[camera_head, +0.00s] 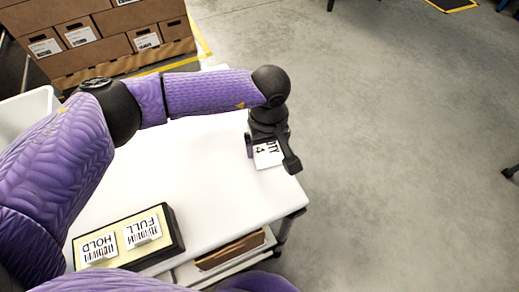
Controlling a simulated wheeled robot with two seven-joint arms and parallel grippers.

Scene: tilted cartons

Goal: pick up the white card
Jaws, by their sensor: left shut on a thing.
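My left gripper (270,157) is at the right end of the white table, pointing down, with its fingers on either side of a white card. The white card (268,160) has black print, partly covered by the gripper. The gripper is shut on this card. I cannot tell whether the card touches the table top or is held just above it. Two more white cards, marked FULL (143,232) and HOLD (99,249), are in a dark-edged tray with a yellow inside at the front of the table. My right gripper is not in view.
The white table (210,165) is mostly bare between the tray (173,229) and the gripper. A lower shelf holds a brown item (231,251). A white bin (28,110) is at the left. Stacked brown cartons (100,40) stand behind. Open grey floor lies to the right.

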